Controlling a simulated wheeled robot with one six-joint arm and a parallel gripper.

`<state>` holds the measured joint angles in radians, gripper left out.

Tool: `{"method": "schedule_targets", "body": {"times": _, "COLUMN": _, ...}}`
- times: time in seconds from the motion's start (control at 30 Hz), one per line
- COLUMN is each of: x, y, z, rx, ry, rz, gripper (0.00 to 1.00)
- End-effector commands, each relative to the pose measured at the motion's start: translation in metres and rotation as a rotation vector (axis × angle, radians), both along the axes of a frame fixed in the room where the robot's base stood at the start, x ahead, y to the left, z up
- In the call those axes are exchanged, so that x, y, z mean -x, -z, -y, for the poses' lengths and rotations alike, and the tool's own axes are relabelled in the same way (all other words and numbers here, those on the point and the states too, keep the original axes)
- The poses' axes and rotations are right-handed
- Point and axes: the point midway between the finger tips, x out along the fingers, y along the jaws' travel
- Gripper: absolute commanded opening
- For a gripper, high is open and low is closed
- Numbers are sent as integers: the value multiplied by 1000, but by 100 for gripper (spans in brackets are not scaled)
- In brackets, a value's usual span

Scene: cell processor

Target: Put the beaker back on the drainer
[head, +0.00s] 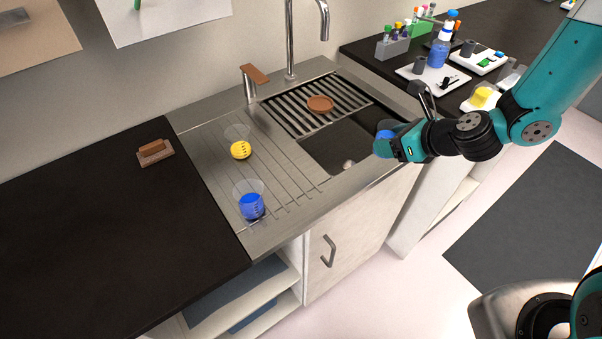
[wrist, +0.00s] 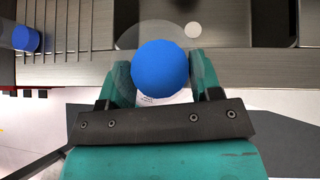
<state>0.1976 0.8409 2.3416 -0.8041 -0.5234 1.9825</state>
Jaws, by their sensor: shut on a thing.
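My gripper (head: 391,147) is shut on a clear beaker with blue contents (head: 382,137). It holds the beaker in the air near the right front edge of the sink. In the wrist view the held beaker (wrist: 160,70) sits between the two fingers, seen from above, with its clear rim around the blue. The grooved steel drainer (head: 290,165) lies left of the basin, away from my gripper. On it stand a beaker with yellow contents (head: 240,149) toward the back and another blue beaker (head: 252,206) near the front; that one also shows in the wrist view (wrist: 26,38).
The sink basin (head: 345,145) is behind and left of my gripper, with a slatted rack (head: 300,108) bearing a brown dish (head: 320,104). A tap (head: 290,45) rises behind. A brush (head: 154,151) lies on the dark left counter. The drainer's right part is clear.

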Motion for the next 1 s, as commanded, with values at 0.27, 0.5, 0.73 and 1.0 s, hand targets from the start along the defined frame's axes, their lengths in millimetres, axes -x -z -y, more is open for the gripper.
{"method": "schedule_targets", "body": {"times": 0.27, "x": 10, "y": -98, "z": -145, "rx": 11, "ry": -237, "rz": 11, "gripper": 10}}
{"method": "schedule_targets", "body": {"times": 0.5, "x": 27, "y": -133, "z": -188, "rx": 4, "ry": -276, "rz": 4, "gripper": 10}}
{"method": "schedule_targets", "body": {"times": 0.73, "x": 29, "y": -89, "z": -189, "rx": 4, "ry": -274, "rz": -9, "gripper": 10}}
{"method": "schedule_targets", "body": {"times": 1.0, "x": 29, "y": -13, "z": -188, "rx": 3, "ry": -271, "rz": -6, "gripper": 10}}
